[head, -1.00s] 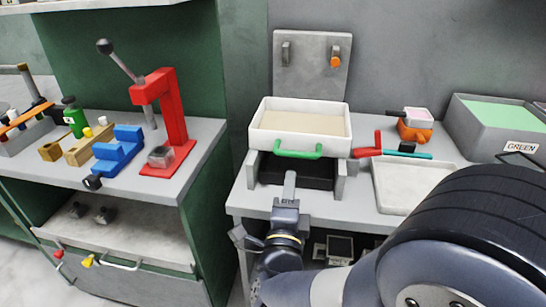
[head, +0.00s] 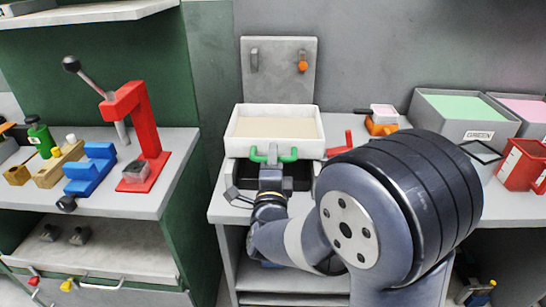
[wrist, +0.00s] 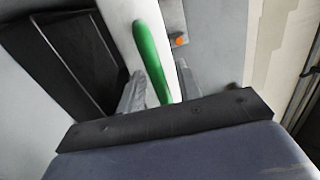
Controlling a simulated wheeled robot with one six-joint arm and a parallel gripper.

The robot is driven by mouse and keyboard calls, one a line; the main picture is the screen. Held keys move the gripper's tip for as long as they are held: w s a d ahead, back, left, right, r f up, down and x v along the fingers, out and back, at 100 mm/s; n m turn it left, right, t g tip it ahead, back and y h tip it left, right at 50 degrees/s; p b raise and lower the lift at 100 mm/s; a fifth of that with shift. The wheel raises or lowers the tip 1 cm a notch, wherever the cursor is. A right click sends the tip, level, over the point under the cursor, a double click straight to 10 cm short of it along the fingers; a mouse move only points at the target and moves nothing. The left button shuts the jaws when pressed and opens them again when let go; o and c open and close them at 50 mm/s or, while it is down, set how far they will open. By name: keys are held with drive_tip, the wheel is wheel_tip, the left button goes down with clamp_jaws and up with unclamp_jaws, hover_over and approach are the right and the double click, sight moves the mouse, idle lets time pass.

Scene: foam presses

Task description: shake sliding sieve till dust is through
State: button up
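The sieve (head: 246,146) is a white tray with pale powder (head: 275,127) in it, sitting over a dark bin (head: 296,182) on the bench. Its green handle (head: 288,155) faces me, and it also shows in the wrist view (wrist: 150,55). My gripper (head: 272,154) is at the middle of the handle. In the wrist view, my gripper (wrist: 160,85) has one finger on each side of the green bar, with gaps visible, so it looks open around it. My arm hides part of the dark bin.
A red press (head: 146,130) and a blue block (head: 92,168) stand on the left bench. A grey box with green foam (head: 470,108) and a red container (head: 520,165) are at the right. A plate (head: 278,70) with an orange knob stands behind the sieve.

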drive_tip(key=shift+w, duration=0.1)
drive_tip(key=shift+c, duration=0.4)
clamp_jaws()
